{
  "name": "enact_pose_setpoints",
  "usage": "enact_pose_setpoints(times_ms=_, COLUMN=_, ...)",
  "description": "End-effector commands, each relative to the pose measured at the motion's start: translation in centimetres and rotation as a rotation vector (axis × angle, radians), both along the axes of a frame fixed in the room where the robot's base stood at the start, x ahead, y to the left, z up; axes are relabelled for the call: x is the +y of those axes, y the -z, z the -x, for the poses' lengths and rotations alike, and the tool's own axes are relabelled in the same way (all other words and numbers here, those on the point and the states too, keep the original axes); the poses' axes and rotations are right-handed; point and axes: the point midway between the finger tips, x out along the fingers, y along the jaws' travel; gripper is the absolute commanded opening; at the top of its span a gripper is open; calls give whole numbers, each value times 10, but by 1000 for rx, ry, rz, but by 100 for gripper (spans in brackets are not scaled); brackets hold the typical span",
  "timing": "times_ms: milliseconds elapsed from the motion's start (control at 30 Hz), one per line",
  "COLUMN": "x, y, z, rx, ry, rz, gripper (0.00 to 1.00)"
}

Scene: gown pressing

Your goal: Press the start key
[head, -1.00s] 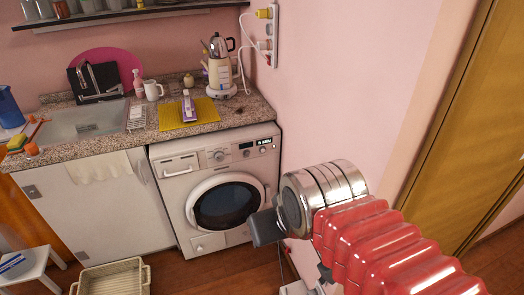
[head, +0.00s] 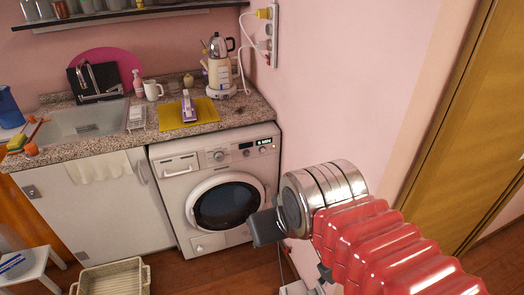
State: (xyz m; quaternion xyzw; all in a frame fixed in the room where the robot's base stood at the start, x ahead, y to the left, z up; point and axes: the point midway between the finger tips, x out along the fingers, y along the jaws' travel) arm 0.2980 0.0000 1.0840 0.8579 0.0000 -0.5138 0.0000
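A white front-loading washing machine (head: 172,210) stands under the granite counter. Its control panel (head: 241,149) runs along the top front, with a drawer at left, a round dial, a small lit display (head: 245,146) and small round keys (head: 265,141) at right. The start key cannot be told apart at this size. The dark round door (head: 226,205) is shut. My gripper (head: 264,227) shows as a dark block at the end of my red and silver arm, in front of the machine's lower right side in the picture. Its fingers cannot be made out, and nothing is seen held.
The counter (head: 237,112) holds a sink (head: 85,122), a yellow mat (head: 208,110), a kettle (head: 218,70) and a mug (head: 152,90). A beige basket (head: 110,275) and white stool (head: 30,268) stand on the floor. A pink wall (head: 340,80) rises at right.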

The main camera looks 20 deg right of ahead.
Motion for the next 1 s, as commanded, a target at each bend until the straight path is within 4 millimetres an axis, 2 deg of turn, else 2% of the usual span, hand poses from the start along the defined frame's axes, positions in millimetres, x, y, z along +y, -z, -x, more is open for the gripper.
enact_pose_setpoints(times_ms=267, x=0, y=0, z=0, rx=0, ry=0, rz=0, gripper=0)
enact_pose_setpoints(times_ms=1000, x=0, y=0, z=0, rx=0, ry=0, rz=0, gripper=0)
